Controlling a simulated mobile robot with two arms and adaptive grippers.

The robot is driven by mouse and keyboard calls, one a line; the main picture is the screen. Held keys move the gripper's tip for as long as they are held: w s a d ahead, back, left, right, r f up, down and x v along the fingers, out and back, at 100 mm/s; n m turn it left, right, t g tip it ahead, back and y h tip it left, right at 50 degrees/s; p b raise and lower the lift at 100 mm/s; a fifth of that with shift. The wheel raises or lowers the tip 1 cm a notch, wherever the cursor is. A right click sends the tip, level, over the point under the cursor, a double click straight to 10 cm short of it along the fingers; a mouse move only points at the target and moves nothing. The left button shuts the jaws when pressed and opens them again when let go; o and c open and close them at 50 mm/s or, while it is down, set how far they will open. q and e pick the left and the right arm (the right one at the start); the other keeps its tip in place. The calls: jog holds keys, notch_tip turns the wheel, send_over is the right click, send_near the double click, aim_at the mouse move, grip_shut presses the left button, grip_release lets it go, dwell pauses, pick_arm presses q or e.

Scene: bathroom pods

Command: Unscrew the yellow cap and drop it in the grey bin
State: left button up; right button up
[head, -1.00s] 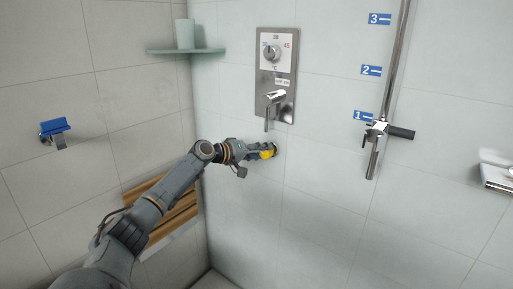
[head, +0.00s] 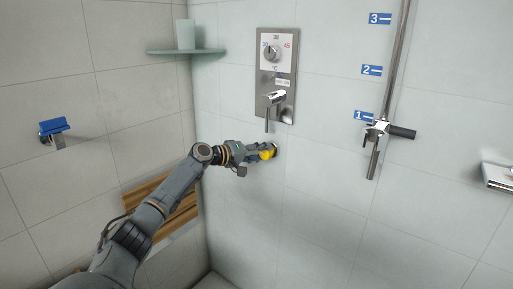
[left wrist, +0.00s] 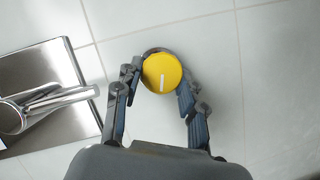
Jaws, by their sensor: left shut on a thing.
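The round yellow cap (left wrist: 162,73) with a white line on its face sits at the wall in the left wrist view. It also shows in the head view (head: 267,154), just below the shower valve. My left gripper (left wrist: 160,84) is shut on the cap, one finger on each side of it. In the head view my left gripper (head: 264,153) reaches the wall from the left. A dark round fitting shows behind the cap against the wall. The grey bin is not in view. My right gripper is not in view.
A steel valve panel (head: 261,101) with a lever (head: 272,107) is on the wall just above the cap. A slatted wooden seat (head: 172,208) is at the left below my arm. A corner shelf (head: 160,51) holds a cup (head: 185,34). A rail (head: 389,75) stands at right.

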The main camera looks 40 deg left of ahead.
pick_arm(q)
jog(key=shift+d+f+n+t+h+b, duration=0.15)
jog(key=shift+f+n+h+b, duration=0.15)
jog(key=shift+n, duration=0.35)
jog(key=shift+d+f+n+t+h+b, duration=0.1)
jog(key=shift+n+t+h+b, duration=0.1)
jog(key=shift+n+h, duration=0.35)
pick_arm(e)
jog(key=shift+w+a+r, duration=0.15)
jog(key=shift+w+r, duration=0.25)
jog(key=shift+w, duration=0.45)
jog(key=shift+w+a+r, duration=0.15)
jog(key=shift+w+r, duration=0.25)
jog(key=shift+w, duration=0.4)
pick_arm(q)
jog(key=o, duration=0.9)
jog(key=shift+w+d, duration=0.1)
jog(key=shift+w+r+y, duration=0.1)
jog(key=shift+r+y, duration=0.05)
jog(key=shift+y, duration=0.2)
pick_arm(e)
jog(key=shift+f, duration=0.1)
pick_arm(q)
jog(key=shift+a+r, duration=0.1)
jog(key=shift+a, duration=0.1)
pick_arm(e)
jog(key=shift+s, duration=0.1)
